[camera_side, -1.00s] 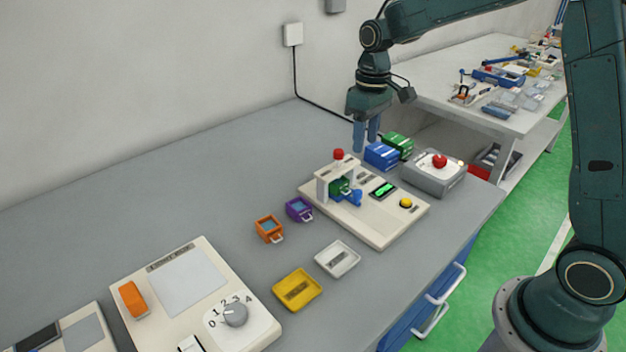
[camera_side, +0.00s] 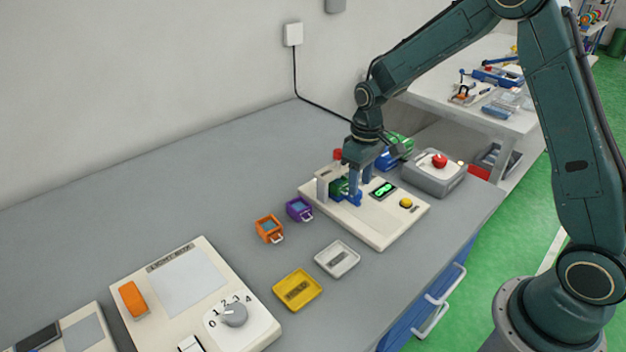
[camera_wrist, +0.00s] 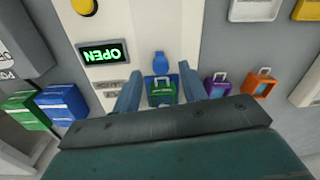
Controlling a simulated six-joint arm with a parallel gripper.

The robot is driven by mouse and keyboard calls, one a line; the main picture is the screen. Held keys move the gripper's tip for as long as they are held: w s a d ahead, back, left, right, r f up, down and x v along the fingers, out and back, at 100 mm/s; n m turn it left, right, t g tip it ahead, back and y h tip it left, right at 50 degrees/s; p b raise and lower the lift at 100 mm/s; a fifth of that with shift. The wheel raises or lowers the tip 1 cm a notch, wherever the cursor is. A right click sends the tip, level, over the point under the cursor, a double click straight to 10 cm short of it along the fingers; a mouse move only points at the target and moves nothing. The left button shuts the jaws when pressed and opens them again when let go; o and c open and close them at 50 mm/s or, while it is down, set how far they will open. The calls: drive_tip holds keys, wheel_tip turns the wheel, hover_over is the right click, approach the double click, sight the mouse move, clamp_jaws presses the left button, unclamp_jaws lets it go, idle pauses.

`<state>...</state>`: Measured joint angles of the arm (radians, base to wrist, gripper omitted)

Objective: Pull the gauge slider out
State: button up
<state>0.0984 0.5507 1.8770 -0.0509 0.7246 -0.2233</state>
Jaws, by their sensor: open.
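A green block (camera_wrist: 162,93) sits in the slider. My gripper (camera_side: 354,183) is lowered over the gate. In the wrist view my gripper (camera_wrist: 160,80) is open, its fingers on either side of the slider and apart from it. The gate is partly hidden behind my gripper.
Purple (camera_side: 299,209) and orange (camera_side: 269,229) handled blocks stand left of the panel. White (camera_side: 337,259) and yellow (camera_side: 297,290) trays lie in front. Blue (camera_wrist: 62,103) and green (camera_wrist: 24,110) boxes stand close behind. A grey box with a red button (camera_side: 439,161) stands right.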

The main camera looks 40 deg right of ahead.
drive_tip(key=shift+a+f, duration=0.1)
drive_tip(key=shift+f, duration=1.25)
clamp_jaws()
